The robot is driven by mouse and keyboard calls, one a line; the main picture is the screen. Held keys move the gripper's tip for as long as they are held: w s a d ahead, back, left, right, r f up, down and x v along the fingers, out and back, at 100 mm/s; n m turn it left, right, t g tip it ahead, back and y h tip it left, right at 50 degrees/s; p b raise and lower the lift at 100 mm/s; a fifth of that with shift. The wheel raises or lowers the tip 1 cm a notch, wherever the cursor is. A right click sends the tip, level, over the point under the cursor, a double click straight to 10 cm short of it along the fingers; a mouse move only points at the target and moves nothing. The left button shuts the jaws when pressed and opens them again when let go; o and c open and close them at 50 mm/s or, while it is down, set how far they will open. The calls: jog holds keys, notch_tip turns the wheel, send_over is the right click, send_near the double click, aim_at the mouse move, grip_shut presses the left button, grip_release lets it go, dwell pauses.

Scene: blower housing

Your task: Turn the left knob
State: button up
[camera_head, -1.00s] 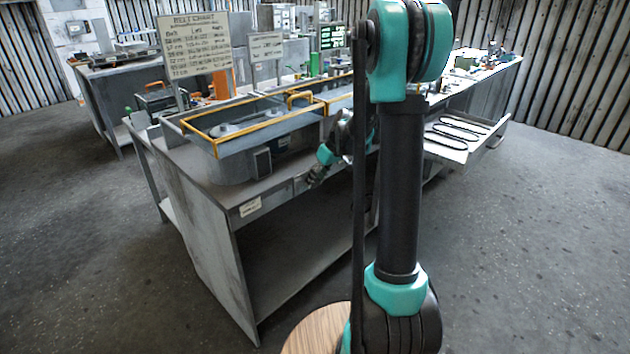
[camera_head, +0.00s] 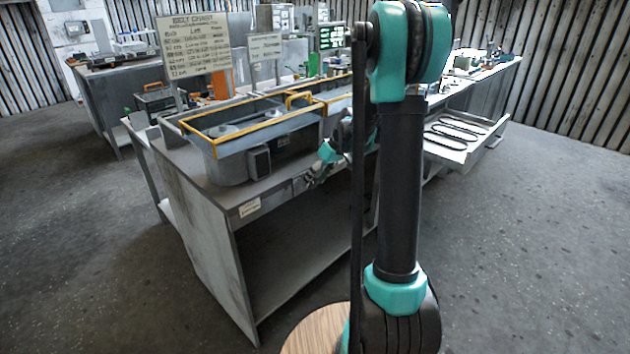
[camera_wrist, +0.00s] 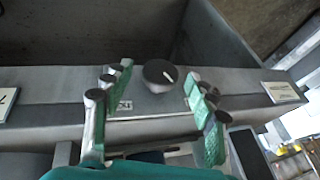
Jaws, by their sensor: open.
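A round dark knob (camera_wrist: 159,75) with a white pointer mark shows in the wrist view, on the grey front strip of the bench. My gripper (camera_wrist: 155,108) is open, with one finger on the left and one on the right of the knob in the picture. The fingers look apart from the knob, with nothing between their tips in contact. In the head view my gripper (camera_head: 314,180) is at the front edge of the workbench (camera_head: 200,205), partly behind my arm. The knob is too small or hidden to make out there.
A blower housing with a yellow-edged guard (camera_head: 235,130) stands on the bench. A belt chart sign (camera_head: 195,45) rises behind it. A pale label (camera_wrist: 282,92) is right of the knob in the wrist view. An open drawer with belts (camera_head: 460,135) is at the right.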

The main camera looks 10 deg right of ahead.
jog(key=v, duration=1.1)
jog(key=shift+r, duration=0.2)
jog(key=shift+s, duration=0.1)
jog(key=s+f+m+t+h, duration=0.1)
jog(key=s+f, duration=0.5)
jog(key=s, duration=0.8)
jog(key=s+a+f+m+t+h, duration=0.1)
jog(key=s+f+m+h, duration=0.3)
jog(key=s, duration=1)
notch_tip(320, 180, down, 3)
jog(key=shift+s+m, duration=0.4)
jog(key=shift+m, duration=0.4)
